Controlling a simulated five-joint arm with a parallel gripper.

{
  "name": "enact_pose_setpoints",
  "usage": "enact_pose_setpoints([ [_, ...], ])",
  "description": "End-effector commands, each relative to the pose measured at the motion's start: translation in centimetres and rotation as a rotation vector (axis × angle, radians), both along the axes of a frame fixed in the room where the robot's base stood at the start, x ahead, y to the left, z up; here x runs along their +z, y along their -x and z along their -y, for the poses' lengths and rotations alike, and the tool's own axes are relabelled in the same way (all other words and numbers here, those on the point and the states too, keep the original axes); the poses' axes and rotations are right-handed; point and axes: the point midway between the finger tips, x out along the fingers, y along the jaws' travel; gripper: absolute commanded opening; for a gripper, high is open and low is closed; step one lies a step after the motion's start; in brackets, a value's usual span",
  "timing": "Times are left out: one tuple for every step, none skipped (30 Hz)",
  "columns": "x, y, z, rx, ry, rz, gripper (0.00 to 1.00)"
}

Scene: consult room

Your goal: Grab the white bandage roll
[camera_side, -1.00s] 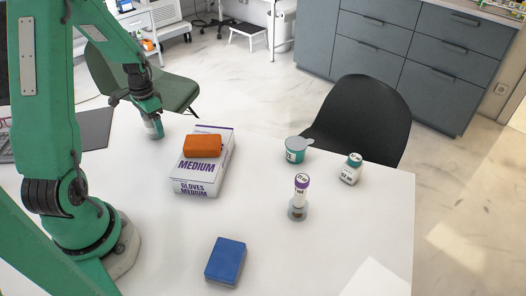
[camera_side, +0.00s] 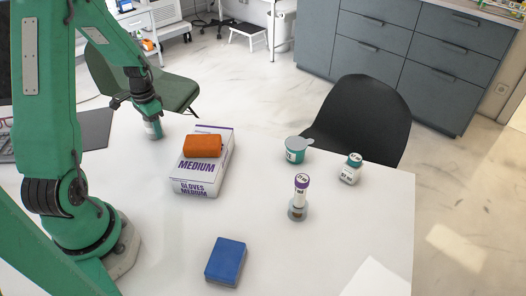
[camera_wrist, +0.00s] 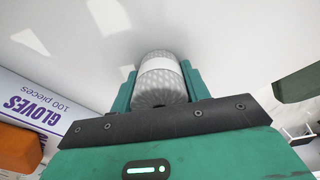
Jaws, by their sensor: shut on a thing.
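The white bandage roll (camera_wrist: 160,82) is between the two green fingers of my gripper (camera_wrist: 160,90) in the wrist view. It has a textured, knit-like surface with a smooth white band around it. My gripper is shut on it. In the side view my gripper (camera_side: 151,112) is low over the far left part of the white table, with the roll (camera_side: 153,130) upright beneath and between the fingers. The roll's upper part is hidden by the gripper there. I cannot tell whether it touches the table.
A gloves box (camera_side: 203,180) with an orange block (camera_side: 202,146) on it stands just right of my gripper. The front right table is clear.

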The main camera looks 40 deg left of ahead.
Motion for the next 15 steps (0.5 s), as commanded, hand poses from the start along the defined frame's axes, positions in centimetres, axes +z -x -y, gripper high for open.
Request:
enact_pose_setpoints([
  [0.0, 0.0, 0.0, 0.0, 0.0, 0.0, 0.24],
  [0.0, 0.0, 0.0, 0.0, 0.0, 0.0, 0.24],
  [0.0, 0.0, 0.0, 0.0, 0.0, 0.0, 0.24],
  [0.0, 0.0, 0.0, 0.0, 0.0, 0.0, 0.24],
  [0.0, 0.0, 0.0, 0.0, 0.0, 0.0, 0.24],
  [0.1, 0.0, 0.0, 0.0, 0.0, 0.0, 0.24],
  [0.1, 0.0, 0.0, 0.0, 0.0, 0.0, 0.24],
  [0.1, 0.0, 0.0, 0.0, -0.001, 0.001, 0.24],
  [0.3, 0.0, 0.0, 0.0, -0.001, 0.001, 0.24],
  [0.4, 0.0, 0.0, 0.0, -0.001, 0.001, 0.24],
  [0.5, 0.0, 0.0, 0.0, -0.001, 0.001, 0.24],
  [0.7, 0.0, 0.0, 0.0, -0.001, 0.001, 0.24],
  [0.9, 0.0, 0.0, 0.0, -0.001, 0.001, 0.24],
  [1.1, 0.0, 0.0, 0.0, -0.001, 0.001, 0.24],
  [1.4, -0.1, -0.1, 0.0, -0.002, 0.002, 0.24],
])
